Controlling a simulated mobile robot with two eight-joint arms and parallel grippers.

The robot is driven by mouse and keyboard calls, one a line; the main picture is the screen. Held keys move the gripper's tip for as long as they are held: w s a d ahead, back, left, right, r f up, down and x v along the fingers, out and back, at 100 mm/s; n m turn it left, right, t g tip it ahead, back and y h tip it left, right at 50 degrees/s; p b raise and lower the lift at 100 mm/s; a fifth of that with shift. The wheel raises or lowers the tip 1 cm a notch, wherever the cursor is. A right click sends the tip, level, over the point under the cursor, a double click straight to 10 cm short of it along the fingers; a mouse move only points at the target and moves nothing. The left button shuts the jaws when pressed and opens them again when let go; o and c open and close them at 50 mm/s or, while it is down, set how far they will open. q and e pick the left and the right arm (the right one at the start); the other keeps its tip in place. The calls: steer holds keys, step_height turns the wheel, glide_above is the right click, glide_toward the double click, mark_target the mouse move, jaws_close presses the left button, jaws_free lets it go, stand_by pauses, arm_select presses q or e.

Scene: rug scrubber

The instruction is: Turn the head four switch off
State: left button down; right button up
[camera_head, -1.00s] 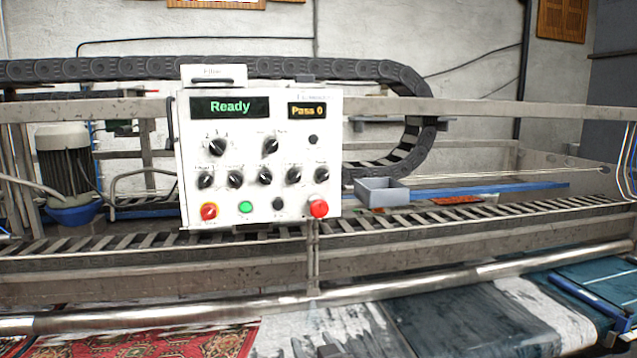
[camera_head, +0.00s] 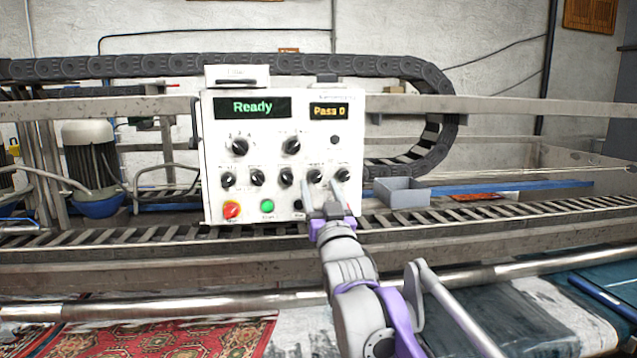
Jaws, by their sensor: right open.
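The white control panel (camera_head: 212,130) faces me with a row of black rotary knobs across its middle. The fourth knob from the left (camera_head: 315,175) fits the head four switch, but its label is too small to read surely. My right gripper (camera_head: 320,190) is in front of the panel's lower right, fingers pointing up at it. Its fingers are apart, one on each side just below that knob. I cannot tell whether they touch the panel. My left gripper is not in view.
The fifth knob (camera_head: 343,174) sits close beside my right fingertip. The display (camera_head: 252,107) reads Ready. A grey open box (camera_head: 402,193) stands right of the panel.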

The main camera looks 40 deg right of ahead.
steer(key=shift+x, duration=0.8)
jaws_close()
